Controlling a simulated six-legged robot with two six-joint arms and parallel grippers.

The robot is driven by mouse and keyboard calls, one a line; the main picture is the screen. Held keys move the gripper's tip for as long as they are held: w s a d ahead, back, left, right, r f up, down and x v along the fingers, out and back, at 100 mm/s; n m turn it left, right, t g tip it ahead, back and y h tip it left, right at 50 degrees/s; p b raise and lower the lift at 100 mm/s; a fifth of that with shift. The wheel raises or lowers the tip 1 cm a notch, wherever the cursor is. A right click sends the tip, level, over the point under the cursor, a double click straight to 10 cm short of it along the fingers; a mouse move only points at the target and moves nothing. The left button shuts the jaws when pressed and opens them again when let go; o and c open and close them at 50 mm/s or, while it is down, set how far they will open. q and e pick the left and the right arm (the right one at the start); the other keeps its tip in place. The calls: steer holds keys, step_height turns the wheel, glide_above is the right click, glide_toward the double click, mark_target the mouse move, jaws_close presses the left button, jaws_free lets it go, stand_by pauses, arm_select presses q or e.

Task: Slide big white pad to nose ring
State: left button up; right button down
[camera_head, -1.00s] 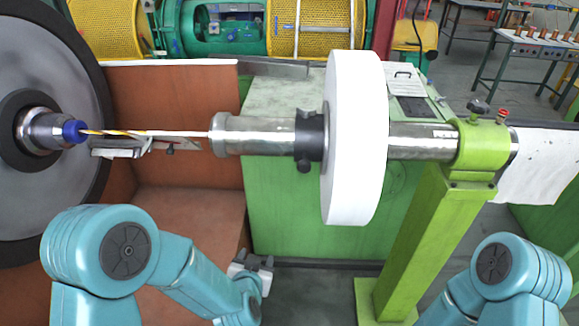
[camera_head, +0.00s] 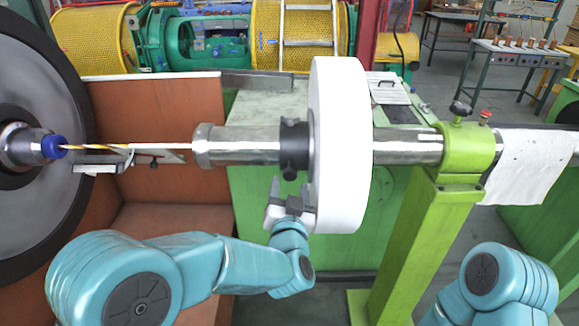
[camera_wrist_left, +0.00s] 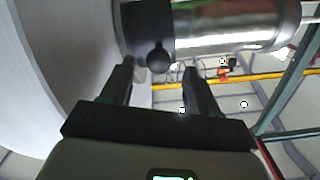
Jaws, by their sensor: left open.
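The big white pad (camera_head: 341,145) is a thick white disc upright on the steel tube (camera_head: 410,146). A black collar (camera_head: 294,150) with a knob sits against its left side. The flared nose ring (camera_head: 207,146) is at the tube's left end. My left gripper (camera_head: 291,192) is open, pointing up just below the collar, close to the pad's left face. In the left wrist view the open fingers (camera_wrist_left: 160,80) point at the collar (camera_wrist_left: 148,28) and tube, with the pad (camera_wrist_left: 60,90) at the left. The right gripper is out of view.
A green post with a clamp (camera_head: 468,150) holds the tube at the right, with a white sheet (camera_head: 527,165) beyond it. A large grey wheel (camera_head: 40,140) stands at the left. A thin twisted strand (camera_head: 120,149) runs from its blue tip to the tube. A green cabinet (camera_head: 250,215) stands behind.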

mark_target(290, 170)
arm_select(q)
steer(key=w+p, duration=0.1)
steer(key=w, duration=0.6)
steer(key=shift+w, duration=0.15)
steer(key=shift+f, duration=0.1)
jaws_close()
